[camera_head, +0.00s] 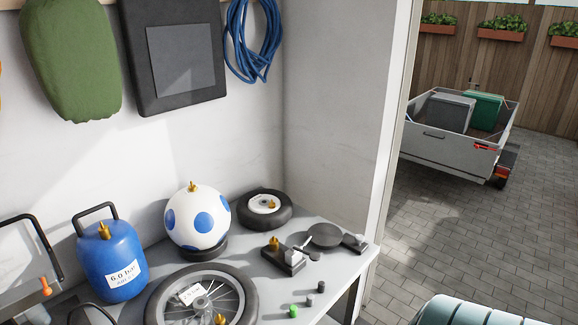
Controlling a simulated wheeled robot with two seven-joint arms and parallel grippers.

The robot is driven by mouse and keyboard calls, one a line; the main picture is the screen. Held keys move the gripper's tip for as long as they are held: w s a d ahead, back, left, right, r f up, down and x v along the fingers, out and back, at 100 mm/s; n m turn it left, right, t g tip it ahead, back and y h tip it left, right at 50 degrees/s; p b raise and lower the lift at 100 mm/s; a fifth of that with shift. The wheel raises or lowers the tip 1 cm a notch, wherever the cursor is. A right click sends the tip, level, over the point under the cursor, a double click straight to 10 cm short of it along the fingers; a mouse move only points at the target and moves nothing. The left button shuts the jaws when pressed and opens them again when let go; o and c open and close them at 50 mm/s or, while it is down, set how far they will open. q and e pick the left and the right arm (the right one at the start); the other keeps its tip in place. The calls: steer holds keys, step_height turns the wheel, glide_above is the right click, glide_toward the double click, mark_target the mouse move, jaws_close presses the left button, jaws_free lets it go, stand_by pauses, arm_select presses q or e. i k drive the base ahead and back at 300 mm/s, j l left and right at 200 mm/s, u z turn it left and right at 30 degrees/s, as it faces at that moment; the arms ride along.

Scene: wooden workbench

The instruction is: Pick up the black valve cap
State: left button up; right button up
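Three small caps stand near the right front part of the workbench (345,262). One is green (293,311). Neither of my grippers shows in the head view.
A spoked wheel (153,309), blue canister (112,268), spotted ball (198,218), small tyre (283,217) and black-based device (283,261) crowd the bench. A dark round disc (324,236) lies behind the caps. The bench's right edge is close to them.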

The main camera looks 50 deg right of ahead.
mark_target(320, 285)
steer(key=z, duration=1.75)
